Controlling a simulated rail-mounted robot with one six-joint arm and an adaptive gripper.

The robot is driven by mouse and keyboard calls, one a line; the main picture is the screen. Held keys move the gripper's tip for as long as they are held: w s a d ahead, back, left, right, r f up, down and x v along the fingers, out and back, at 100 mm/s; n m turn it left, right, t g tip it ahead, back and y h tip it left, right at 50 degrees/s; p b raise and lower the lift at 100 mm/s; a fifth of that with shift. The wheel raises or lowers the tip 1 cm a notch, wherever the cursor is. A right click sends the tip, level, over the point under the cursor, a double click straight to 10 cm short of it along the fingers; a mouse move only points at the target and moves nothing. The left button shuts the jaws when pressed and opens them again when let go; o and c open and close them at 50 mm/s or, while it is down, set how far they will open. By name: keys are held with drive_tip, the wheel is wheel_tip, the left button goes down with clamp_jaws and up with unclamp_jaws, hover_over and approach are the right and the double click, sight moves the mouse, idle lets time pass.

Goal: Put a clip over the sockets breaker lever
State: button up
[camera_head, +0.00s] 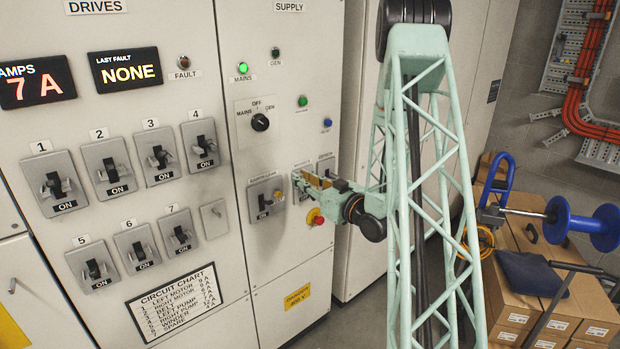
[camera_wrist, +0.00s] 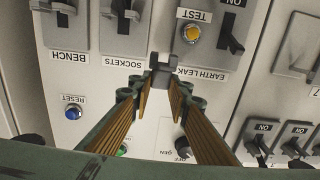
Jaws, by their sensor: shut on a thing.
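My gripper (camera_wrist: 162,84) is shut on a small grey clip (camera_wrist: 161,66), held at the fingertips. In the wrist view, which looks upside down, the clip is below and right of the sockets breaker (camera_wrist: 110,38), between the SOCKETS and EARTH LEAK labels. The sockets lever (camera_wrist: 121,8) is dark and partly cut off by the top edge; the clip appears apart from it. In the head view my gripper (camera_head: 312,182) is in front of the supply panel and hides most of the sockets breaker. The clip cannot be made out clearly there.
The earth leakage breaker (camera_head: 266,198) has a yellow test button (camera_wrist: 192,33). The bench breaker (camera_wrist: 65,30) is on the other side of sockets. A red emergency button (camera_head: 316,217) sits below my gripper. Drive breakers (camera_head: 55,183) fill the left panel. Cartons (camera_head: 530,280) stand at right.

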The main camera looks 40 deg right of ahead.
drive_tip(key=w+d, duration=0.1)
drive_tip(key=d, duration=0.1)
drive_tip(key=w+d, duration=0.2)
drive_tip(key=d, duration=0.1)
drive_tip(key=w+d+f, duration=0.1)
drive_tip(key=w+d, duration=0.1)
drive_tip(key=d, duration=0.1)
drive_tip(key=shift+w, duration=0.15)
drive_tip(key=shift+f, duration=0.1)
drive_tip(key=shift+f, duration=1.65)
drive_tip(key=shift+f, duration=0.15)
drive_tip(key=o, duration=0.8)
drive_tip(key=shift+o, duration=0.2)
drive_tip(key=shift+r, duration=0.25)
drive_tip(key=s, duration=1.2)
